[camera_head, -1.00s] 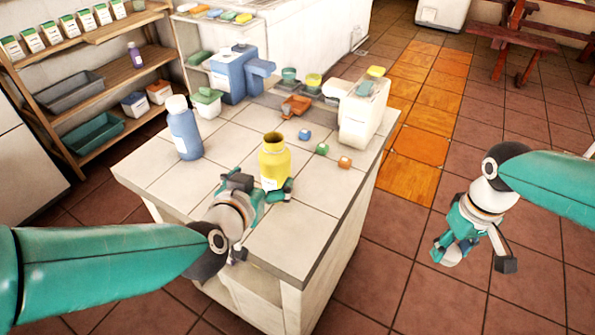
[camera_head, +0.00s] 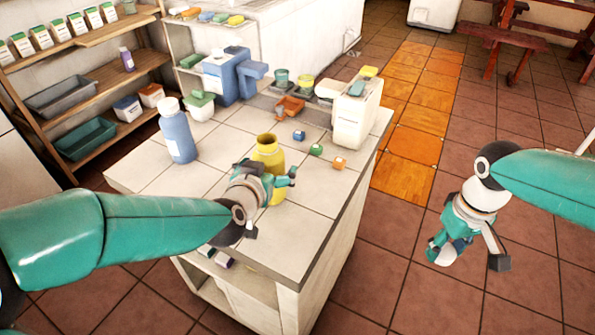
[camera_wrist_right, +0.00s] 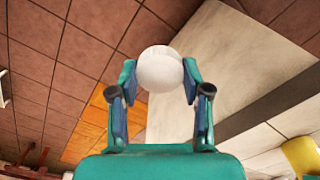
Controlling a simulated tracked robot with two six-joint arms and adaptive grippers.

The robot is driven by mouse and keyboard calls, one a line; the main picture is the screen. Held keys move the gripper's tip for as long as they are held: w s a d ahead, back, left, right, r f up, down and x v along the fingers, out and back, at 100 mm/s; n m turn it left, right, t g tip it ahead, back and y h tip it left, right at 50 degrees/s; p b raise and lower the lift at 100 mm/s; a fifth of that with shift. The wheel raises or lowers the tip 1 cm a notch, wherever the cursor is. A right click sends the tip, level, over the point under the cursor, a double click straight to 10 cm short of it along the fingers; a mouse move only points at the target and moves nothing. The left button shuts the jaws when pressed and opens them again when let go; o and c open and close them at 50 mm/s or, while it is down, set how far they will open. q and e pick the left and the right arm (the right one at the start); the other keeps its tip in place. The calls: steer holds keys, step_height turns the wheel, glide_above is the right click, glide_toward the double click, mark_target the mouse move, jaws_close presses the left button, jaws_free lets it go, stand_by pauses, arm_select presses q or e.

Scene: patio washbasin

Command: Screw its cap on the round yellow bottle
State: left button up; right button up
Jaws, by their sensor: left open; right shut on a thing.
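The round yellow bottle (camera_head: 268,153) stands upright on the tiled counter with its mouth open and no cap on it. It also shows at the lower right corner of the right wrist view (camera_wrist_right: 302,155). My left gripper (camera_head: 280,177) is open at the bottle's near side and hides part of its body. My right gripper (camera_head: 444,249) is off the counter's right side, above the floor. It is shut on a round white thing (camera_wrist_right: 160,69), seen between its fingertips in the right wrist view; I cannot tell for certain that this is the cap.
A blue bottle with a white cap (camera_head: 177,135) stands at the counter's left. Small blue (camera_head: 299,136), green (camera_head: 316,150) and orange (camera_head: 339,163) pieces lie right of the yellow bottle. A white container (camera_head: 352,122) stands behind them. The counter's front is clear.

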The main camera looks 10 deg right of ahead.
arm_select(q)
steer(key=shift+w+d+f, duration=0.1)
steer(key=shift+w, duration=0.15)
steer(key=c, duration=1.6)
steer(key=shift+c, duration=0.2)
steer(key=shift+r, duration=0.3)
arm_select(e)
steer(key=shift+r, duration=0.2)
